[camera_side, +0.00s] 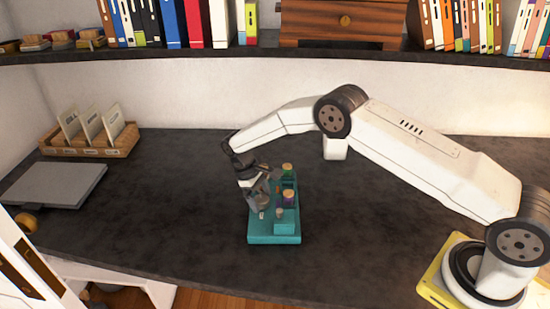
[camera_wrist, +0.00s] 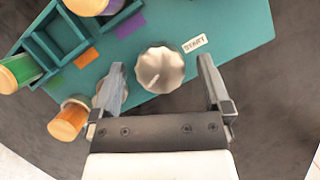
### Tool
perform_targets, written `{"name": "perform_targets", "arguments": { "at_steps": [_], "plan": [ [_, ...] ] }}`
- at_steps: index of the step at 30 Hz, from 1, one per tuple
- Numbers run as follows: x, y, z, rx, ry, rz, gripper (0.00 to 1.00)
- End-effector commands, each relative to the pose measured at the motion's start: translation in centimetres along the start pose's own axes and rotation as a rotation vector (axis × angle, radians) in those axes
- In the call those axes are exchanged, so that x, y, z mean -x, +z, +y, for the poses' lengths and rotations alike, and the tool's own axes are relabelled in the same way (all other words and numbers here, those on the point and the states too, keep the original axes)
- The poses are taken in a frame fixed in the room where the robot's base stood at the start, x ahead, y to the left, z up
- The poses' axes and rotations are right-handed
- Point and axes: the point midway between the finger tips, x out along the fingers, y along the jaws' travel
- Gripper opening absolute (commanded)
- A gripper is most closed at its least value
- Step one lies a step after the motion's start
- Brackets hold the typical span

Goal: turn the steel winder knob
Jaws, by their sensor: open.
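The steel winder knob (camera_wrist: 160,70) is a ribbed, pale metal knob with a line on its top, in the upper middle of the wrist view. It sits on a teal base (camera_side: 272,239), near a small printed label (camera_wrist: 195,43). My gripper (camera_wrist: 162,72) is open, with one finger on either side of the knob and a gap on each side. In the side view my gripper (camera_side: 261,196) is low over the left part of the teal base. I cannot clearly pick out the knob there.
A teal compartment tray (camera_wrist: 62,32) is beside the knob. Coloured spools stand near it: green (camera_wrist: 22,70), orange (camera_wrist: 68,120) and purple (camera_side: 289,195). A card rack (camera_side: 92,140) and grey slab (camera_side: 52,184) lie at left. The dark desk (camera_side: 390,240) is clear at right.

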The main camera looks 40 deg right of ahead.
Motion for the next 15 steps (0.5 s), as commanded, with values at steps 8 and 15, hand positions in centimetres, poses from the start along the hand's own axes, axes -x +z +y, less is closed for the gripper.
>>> {"name": "perform_targets", "arguments": {
  "at_steps": [8,15],
  "plan": [
    [2.5,-0.1,0.0,0.001,0.001,0.004,0.99],
    [5.6,0.0,0.0,0.001,0.001,0.003,0.99]
  ]
}}
